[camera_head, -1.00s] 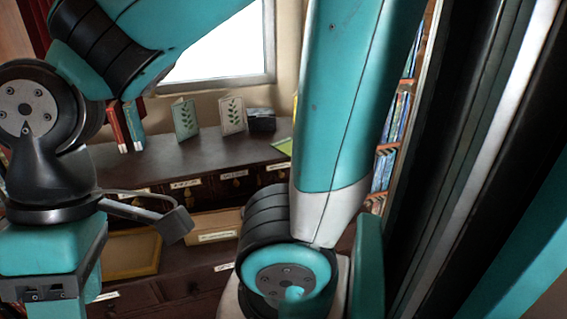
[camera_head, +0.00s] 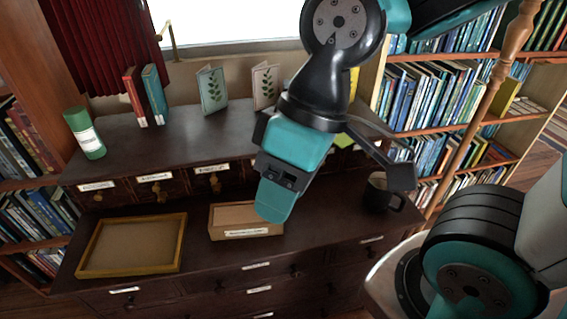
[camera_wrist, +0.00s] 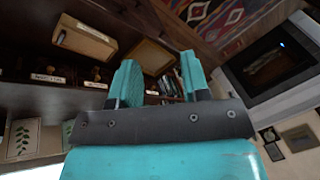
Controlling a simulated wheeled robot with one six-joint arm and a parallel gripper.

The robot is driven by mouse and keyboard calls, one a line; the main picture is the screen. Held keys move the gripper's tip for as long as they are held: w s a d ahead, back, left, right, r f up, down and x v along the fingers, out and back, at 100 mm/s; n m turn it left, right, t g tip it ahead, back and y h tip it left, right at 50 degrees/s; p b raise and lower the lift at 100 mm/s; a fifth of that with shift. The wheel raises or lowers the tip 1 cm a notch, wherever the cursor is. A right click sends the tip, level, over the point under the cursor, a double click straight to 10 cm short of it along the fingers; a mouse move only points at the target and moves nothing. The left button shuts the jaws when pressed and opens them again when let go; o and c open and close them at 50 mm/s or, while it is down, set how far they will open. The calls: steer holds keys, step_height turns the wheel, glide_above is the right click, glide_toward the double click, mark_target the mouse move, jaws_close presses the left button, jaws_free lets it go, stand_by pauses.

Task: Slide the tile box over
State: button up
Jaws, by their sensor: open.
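The tile box (camera_head: 233,216) is a low, light wooden box with a label on its front. It sits on the dark cabinet's lower ledge, right of a shallow wooden tray (camera_head: 88,271). My gripper (camera_head: 273,203) points down and overlaps the box's right end in the head view; I cannot tell whether it touches. In the wrist view my gripper (camera_wrist: 160,78) has its two teal fingers apart with nothing between them. The box (camera_wrist: 88,39) shows there at upper left, away from the fingers, and the tray (camera_wrist: 150,57) shows beyond them.
A dark mug (camera_head: 379,195) stands on the ledge right of the gripper. A green cylinder (camera_head: 85,134), red book (camera_head: 136,97), blue book (camera_head: 154,94) and leaf-print cards (camera_head: 212,90) stand on the upper shelf. Bookcases (camera_head: 450,85) flank the cabinet. Bare ledge lies between box and mug.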

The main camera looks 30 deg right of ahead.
mark_target(246, 214)
steer(key=o, duration=0.6)
steer(key=shift+w+f, duration=0.15)
steer(key=shift+w, duration=0.05)
steer(key=shift+c, duration=0.2)
steer(key=o, duration=0.5)
steer(key=w+f+m+b, duration=0.1)
steer(key=m, duration=0.1)
steer(key=w+f+m, duration=0.1)
steer(key=w+m, duration=0.1)
steer(key=shift+w+b, duration=0.1)
steer(key=shift+b, duration=0.3)
steer(key=w+d+f+m+b, duration=0.2)
steer(key=w+f+m, duration=0.3)
steer(key=m, duration=0.3)
steer(key=w+d+f+m+t+b, duration=0.1)
steer(key=w+d+f+m+b, duration=0.1)
steer(key=w+d+f+m, duration=0.2)
steer(key=w+d+f+m+b, duration=0.2)
steer(key=w+f+m, duration=0.4)
steer(key=w+m, duration=0.3)
steer(key=shift+w+d+f+m+t+b, duration=0.15)
steer(key=shift+d+m, duration=0.1)
steer(key=shift+m, duration=0.55)
steer(key=shift+w+d+m+t+b, duration=0.1)
steer(key=shift+d+m, duration=0.2)
steer(key=shift+m, duration=0.5)
steer(key=shift+w+d+f+m+t+b, duration=0.15)
steer(key=shift+d+m, duration=0.1)
steer(key=shift+m, duration=0.55)
steer(key=shift+r, duration=0.1)
